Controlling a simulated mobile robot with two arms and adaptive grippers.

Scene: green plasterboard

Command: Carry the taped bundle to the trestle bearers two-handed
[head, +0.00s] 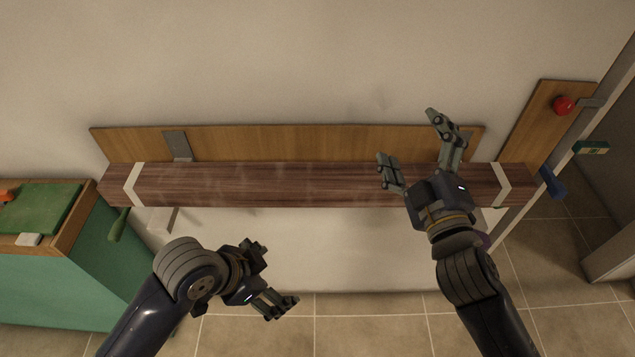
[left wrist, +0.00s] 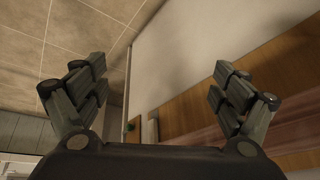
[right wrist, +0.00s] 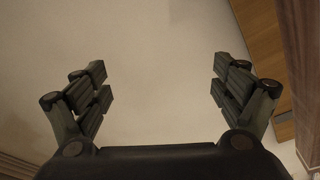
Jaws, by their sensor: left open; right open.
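The taped bundle (head: 300,185) is a long dark reddish-brown length with a pale tape band near each end. It lies level in front of the wall in the head view. A pale bracket-like piece (head: 163,219) shows under its left part; I cannot tell if this is a trestle bearer. My left gripper (head: 271,276) is open and empty, below and in front of the bundle's left half. My right gripper (head: 410,137) is open, its fingers reaching over the bundle's right part; nothing shows between them in the right wrist view (right wrist: 160,90).
A wooden board (head: 300,142) runs along the wall behind the bundle. A green cabinet (head: 95,265) with a green-topped surface stands at the left. A slanted board with a red knob (head: 563,105) and a blue handle (head: 552,183) are at the right. Tiled floor lies in front.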

